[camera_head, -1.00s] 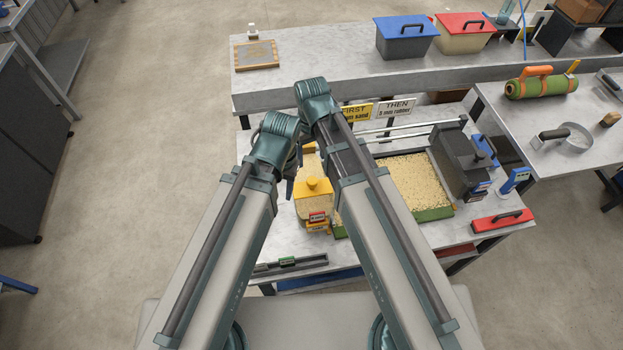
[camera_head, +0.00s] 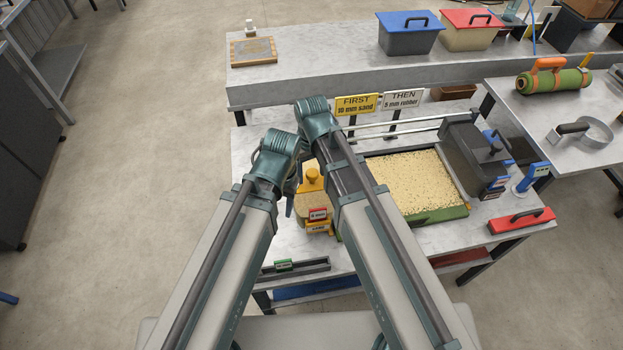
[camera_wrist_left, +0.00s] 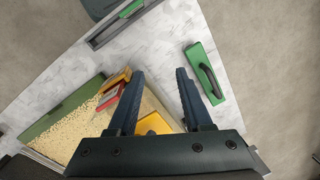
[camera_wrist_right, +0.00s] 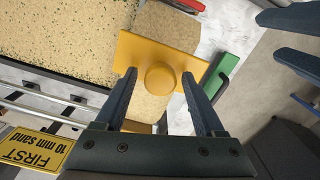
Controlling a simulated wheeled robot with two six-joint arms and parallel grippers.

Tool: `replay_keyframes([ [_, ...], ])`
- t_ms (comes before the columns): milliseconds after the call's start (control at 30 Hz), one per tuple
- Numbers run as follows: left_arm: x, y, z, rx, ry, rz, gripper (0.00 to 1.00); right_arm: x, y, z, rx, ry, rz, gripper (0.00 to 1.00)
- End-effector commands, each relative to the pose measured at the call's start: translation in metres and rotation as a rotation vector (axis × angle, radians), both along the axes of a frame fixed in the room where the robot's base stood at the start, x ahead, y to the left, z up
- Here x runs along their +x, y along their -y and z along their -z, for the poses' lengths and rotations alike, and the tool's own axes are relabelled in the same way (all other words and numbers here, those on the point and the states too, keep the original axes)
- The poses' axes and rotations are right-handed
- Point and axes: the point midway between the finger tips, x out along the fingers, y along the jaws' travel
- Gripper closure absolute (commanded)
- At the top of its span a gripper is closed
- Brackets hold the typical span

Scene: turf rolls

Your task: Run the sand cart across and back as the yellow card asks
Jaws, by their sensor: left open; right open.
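The yellow card (camera_head: 357,104) reads "FIRST 10 mm sand". The sand cart (camera_head: 318,214), yellow with a round knob, stands at the left end of the sand-coloured turf tray (camera_head: 415,180). In the right wrist view the yellow knob (camera_wrist_right: 160,78) lies between the open fingers of my right gripper (camera_wrist_right: 160,75); I cannot tell whether they touch it. In the head view my arm hides that gripper. My left gripper (camera_wrist_left: 160,85) is open and empty beside the cart. Its fingers also show at the right of the right wrist view.
A white card (camera_head: 403,99) reads "THEN 5 mm rubber". A dark cart (camera_head: 470,145) stands at the tray's right end. A red handled block (camera_head: 520,221) lies at the front right, a green one (camera_wrist_left: 205,80) beyond the left fingers. Rails (camera_head: 375,132) run behind the tray.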

Motion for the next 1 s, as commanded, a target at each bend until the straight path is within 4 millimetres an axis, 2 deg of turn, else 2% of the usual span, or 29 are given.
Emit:
replay_keyframes([
  [300, 0.0, -0.0001, 0.0025, 0.0, 0.0, 0.0, 0.5, 0.0, 0.0, 0.0025, 0.0, 0.0, 0.0, 0.29],
  [700, 0.0, -0.0001, 0.0026, 0.0, 0.0, 0.0, 0.5, 0.0, 0.0, 0.0026, 0.0, 0.0, 0.0, 1.0],
  [1000, 0.0, -0.0001, 0.0026, 0.0, 0.0, 0.0, 0.5, 0.0, 0.0, 0.0026, 0.0, 0.0, 0.0, 1.0],
])
